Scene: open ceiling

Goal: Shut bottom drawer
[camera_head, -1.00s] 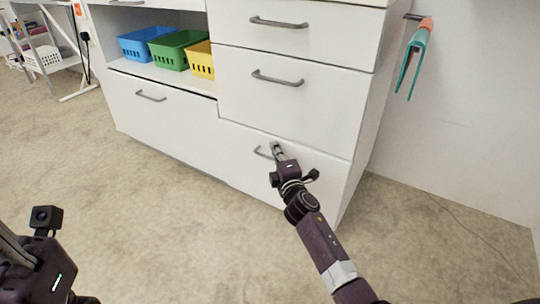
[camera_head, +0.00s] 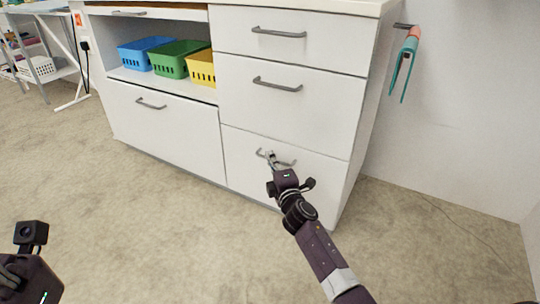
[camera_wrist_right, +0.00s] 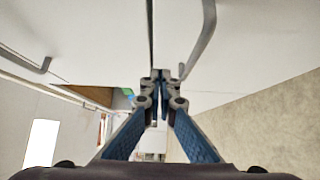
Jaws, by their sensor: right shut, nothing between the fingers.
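The bottom drawer (camera_head: 318,188) is the lowest white front in the right column of the cabinet. Its front looks about flush with the drawers above, with at most a small gap that I cannot make out. My right gripper (camera_head: 270,158) is at the drawer's grey bar handle (camera_head: 286,164) and covers part of it. In the right wrist view its fingertips (camera_wrist_right: 160,80) are together with nothing between them, close to the white front. I cannot tell whether they touch the handle or the front. Part of my left arm shows at the lower left, but its fingertips do not.
Two closed drawers (camera_head: 330,105) are above. A wide lower front (camera_head: 170,130) is to the left, under a shelf with blue (camera_head: 140,54), green (camera_head: 172,66) and yellow (camera_head: 201,72) baskets. The carpet in front is clear.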

